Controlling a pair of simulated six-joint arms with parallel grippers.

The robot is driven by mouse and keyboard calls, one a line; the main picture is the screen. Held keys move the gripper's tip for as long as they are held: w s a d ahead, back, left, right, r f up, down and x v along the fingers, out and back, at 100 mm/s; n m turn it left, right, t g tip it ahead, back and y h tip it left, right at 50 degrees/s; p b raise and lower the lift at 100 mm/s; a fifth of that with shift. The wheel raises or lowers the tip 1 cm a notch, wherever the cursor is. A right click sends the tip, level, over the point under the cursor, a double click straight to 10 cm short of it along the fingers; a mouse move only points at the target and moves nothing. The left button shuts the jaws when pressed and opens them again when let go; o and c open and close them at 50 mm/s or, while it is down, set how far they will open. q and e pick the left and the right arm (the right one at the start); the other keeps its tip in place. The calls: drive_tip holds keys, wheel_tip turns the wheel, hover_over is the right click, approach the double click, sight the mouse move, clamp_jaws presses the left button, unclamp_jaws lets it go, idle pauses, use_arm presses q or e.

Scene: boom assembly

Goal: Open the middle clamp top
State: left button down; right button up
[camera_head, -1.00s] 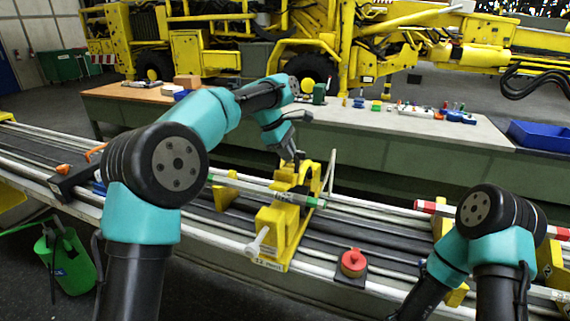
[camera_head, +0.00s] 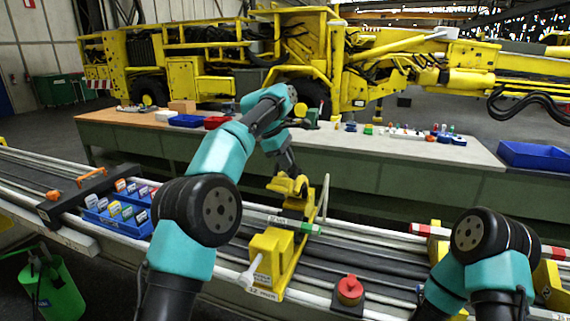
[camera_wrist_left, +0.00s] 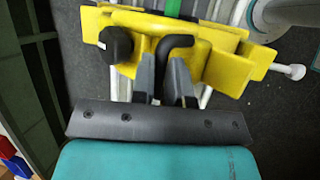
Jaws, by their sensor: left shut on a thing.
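The middle clamp is a yellow block (camera_head: 272,262) labelled 12 mm on the rail bench. Its yellow upper part (camera_head: 288,187) stands at the far side, raised above the bench. A rod with a green band (camera_head: 305,227) runs through the clamp. My left gripper (camera_head: 291,172) is at the upper part from above. In the left wrist view, my left gripper (camera_wrist_left: 163,80) is closed around a black bent handle (camera_wrist_left: 176,43) in front of the yellow clamp part (camera_wrist_left: 215,62). A black knob (camera_wrist_left: 115,44) sits beside it. My right gripper is out of frame.
A red button (camera_head: 349,288) sits right of the clamp. A blue tray of labelled parts (camera_head: 120,214) and an orange-handled box (camera_head: 85,190) lie to the left. A thin white upright bar (camera_head: 324,197) stands close right of the clamp. A workbench (camera_head: 400,155) stands behind.

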use_arm(q)
drive_tip(key=shift+w+d+f, duration=0.1)
drive_tip(key=shift+w+f, duration=0.1)
drive_tip(key=shift+w, duration=0.35)
drive_tip(key=shift+w+r, duration=0.1)
drive_tip(key=shift+w, duration=0.05)
drive_tip(key=c, duration=1.2)
unclamp_jaws()
drive_tip(key=shift+o, duration=0.4)
drive_tip(key=shift+d+r, duration=0.1)
drive_tip(key=shift+r, duration=0.15)
